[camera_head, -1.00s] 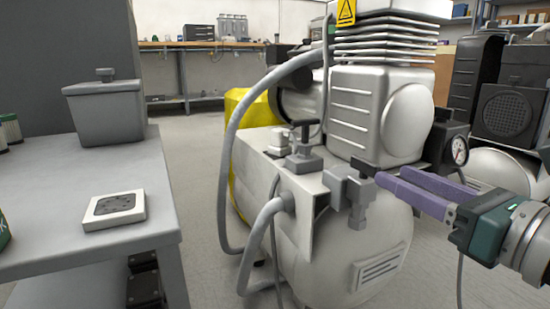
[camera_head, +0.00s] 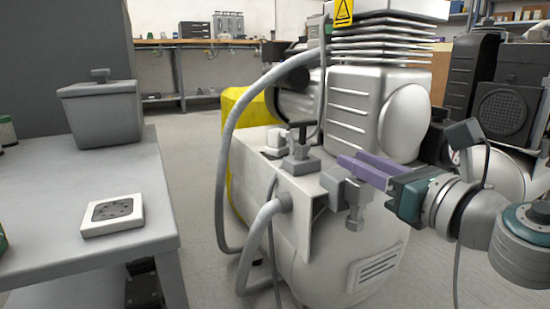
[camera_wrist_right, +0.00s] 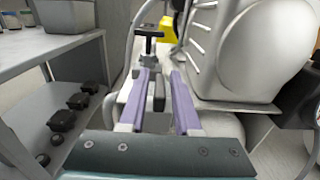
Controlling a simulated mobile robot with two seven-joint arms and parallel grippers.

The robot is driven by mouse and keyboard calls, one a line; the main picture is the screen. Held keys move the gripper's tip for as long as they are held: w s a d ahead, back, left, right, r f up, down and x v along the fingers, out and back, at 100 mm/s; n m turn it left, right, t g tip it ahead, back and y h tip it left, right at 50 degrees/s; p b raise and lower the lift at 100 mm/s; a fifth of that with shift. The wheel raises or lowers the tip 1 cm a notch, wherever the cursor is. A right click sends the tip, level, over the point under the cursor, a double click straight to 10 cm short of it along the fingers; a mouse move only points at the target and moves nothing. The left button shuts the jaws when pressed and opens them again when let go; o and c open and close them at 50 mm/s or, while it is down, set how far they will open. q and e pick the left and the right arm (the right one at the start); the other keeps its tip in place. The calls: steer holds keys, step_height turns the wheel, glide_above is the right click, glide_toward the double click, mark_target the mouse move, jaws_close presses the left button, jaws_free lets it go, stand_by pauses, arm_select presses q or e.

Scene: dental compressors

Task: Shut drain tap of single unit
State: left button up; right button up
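The single compressor unit has a pale tank (camera_head: 325,262) with a ribbed pump (camera_head: 360,115) on top. A grey block fitting (camera_head: 345,187), which looks like the drain tap, sits on the tank's front edge. My left gripper is not in view.
A black T-handled valve (camera_head: 302,150) stands just behind the fitting. Grey hoses (camera_head: 233,130) loop down the tank's left side. A grey table (camera_head: 60,205) at left holds a lidded box (camera_head: 103,112) and a white square plate (camera_head: 112,214). Another dark unit (camera_head: 505,105) stands at right.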

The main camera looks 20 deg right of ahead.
jaws_close()
stand_by(0.4)
